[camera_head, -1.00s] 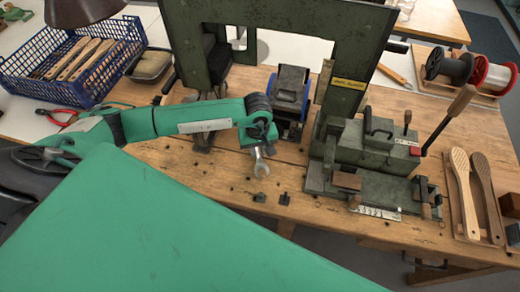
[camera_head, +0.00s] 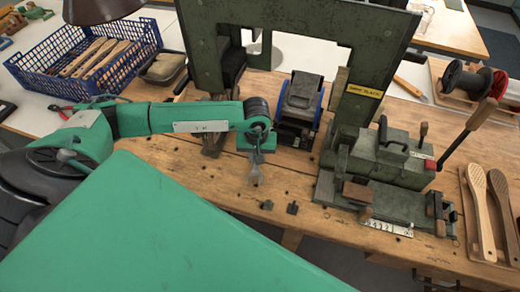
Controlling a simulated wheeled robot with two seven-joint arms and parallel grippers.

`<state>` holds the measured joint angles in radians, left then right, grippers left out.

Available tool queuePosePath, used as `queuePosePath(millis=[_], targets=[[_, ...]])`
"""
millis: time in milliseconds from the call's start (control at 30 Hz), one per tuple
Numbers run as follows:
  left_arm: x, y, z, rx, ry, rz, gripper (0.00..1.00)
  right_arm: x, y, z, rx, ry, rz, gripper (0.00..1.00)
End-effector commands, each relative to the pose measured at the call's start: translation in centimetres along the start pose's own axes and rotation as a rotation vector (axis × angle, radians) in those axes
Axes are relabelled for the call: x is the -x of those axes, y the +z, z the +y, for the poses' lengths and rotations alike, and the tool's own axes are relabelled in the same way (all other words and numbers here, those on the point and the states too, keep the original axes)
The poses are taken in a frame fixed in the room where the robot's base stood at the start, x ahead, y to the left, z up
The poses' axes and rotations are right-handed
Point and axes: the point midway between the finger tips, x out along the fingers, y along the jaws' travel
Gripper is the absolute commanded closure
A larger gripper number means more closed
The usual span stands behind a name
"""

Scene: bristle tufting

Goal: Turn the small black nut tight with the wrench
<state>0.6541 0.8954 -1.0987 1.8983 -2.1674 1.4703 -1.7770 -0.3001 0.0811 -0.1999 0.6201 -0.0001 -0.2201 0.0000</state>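My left gripper (camera_head: 259,148) points down over the middle of the workbench. It appears shut on a grey metal wrench (camera_head: 256,172), which hangs below it with its open jaw lowest. Two small black pieces lie on the bench in front of the wrench: one (camera_head: 267,205) just below and right of the jaw, another (camera_head: 292,208) farther right. They are too small to tell which is the nut. The wrench jaw looks apart from both. My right gripper is not in view.
A green machine frame (camera_head: 204,45) stands behind the arm. Its lever-and-clamp block (camera_head: 385,155) is at the right. A blue-and-black device (camera_head: 299,100) sits behind the wrench. A blue basket (camera_head: 85,75) is at back left. Wooden brush bodies (camera_head: 480,210) lie at far right. The bench front is mostly clear.

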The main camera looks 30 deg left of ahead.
Motion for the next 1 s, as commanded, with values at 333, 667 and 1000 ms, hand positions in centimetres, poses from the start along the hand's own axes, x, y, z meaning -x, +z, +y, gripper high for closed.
queuePosePath(millis=[333,667,1000], targets=[[-0.1,0.1,-1.0,-0.068,-0.001,-0.002,1.0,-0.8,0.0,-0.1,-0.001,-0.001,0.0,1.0],[-0.1,0.0,-2.2,-0.157,-0.001,-0.003,1.0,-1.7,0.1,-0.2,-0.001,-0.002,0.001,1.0],[-0.2,-0.2,-3.3,-0.236,-0.002,-0.003,1.0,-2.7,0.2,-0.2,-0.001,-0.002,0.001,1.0]])
